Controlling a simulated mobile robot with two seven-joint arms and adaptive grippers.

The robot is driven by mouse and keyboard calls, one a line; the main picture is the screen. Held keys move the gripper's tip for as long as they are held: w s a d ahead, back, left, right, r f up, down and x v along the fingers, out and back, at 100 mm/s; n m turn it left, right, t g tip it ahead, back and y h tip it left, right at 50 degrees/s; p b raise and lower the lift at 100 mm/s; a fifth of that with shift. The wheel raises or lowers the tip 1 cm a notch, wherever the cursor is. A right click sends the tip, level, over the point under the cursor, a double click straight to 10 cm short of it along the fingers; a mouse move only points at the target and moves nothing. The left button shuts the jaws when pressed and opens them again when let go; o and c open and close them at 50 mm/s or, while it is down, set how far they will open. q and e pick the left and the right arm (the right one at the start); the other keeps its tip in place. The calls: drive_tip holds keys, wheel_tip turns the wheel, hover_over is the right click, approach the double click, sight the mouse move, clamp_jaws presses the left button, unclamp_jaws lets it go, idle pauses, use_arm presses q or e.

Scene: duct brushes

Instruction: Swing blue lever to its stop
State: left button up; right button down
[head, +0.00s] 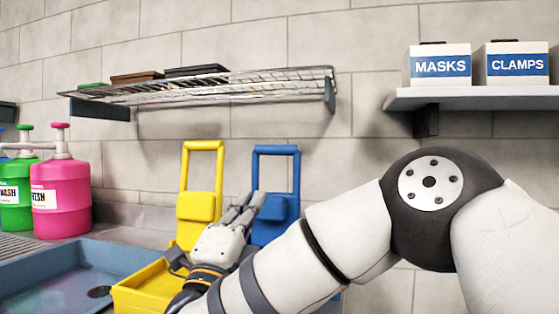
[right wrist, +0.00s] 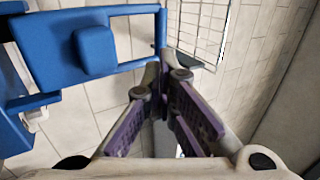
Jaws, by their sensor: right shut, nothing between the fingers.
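The blue lever (head: 289,170) is an upright loop-shaped frame with a solid block low on it, standing against the tiled wall. In the right wrist view the blue lever (right wrist: 95,48) fills the upper left. My right gripper (head: 252,202) is in front of the lever's lower left side, with its fingers shut and empty. In the right wrist view its fingertips (right wrist: 166,62) are together close to the end of the lever's blue frame. I cannot tell whether they touch it. The gripper and forearm hide the lever's base. My left gripper is not in view.
A similar yellow lever (head: 202,168) stands just left, above a yellow tray (head: 140,299). A wire shelf (head: 215,86) hangs above. Pink (head: 62,200) and green (head: 16,195) pump bottles and a blue-grey basin (head: 60,265) are at left. A wall shelf (head: 480,98) holds labelled boxes.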

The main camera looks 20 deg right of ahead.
sight(275, 154)
drive_tip(key=p+x, duration=0.1)
drive_tip(key=x, duration=1.2)
drive_tip(key=shift+d+r, duration=0.1)
drive_tip(key=shift+r, duration=0.25)
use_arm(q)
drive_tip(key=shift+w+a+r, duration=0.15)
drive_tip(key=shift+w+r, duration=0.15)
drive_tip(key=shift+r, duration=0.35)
use_arm(e)
drive_tip(key=shift+w+d+r+g+y+p, duration=0.2)
drive_tip(key=shift+w+d+g+p, duration=0.15)
drive_tip(key=shift+w+p, duration=0.15)
drive_tip(key=shift+w+d+r+g+y+p, duration=0.1)
drive_tip(key=shift+w+d+g+y+p, duration=0.2)
drive_tip(key=shift+w+p, duration=0.2)
drive_tip(key=shift+d+f, duration=0.1)
drive_tip(key=shift+f, duration=0.05)
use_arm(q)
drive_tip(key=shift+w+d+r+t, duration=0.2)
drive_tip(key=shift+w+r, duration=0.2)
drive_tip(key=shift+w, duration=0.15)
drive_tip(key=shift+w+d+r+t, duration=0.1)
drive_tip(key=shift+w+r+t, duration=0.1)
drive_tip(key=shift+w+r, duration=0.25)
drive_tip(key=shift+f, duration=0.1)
use_arm(e)
drive_tip(key=shift+f, duration=0.1)
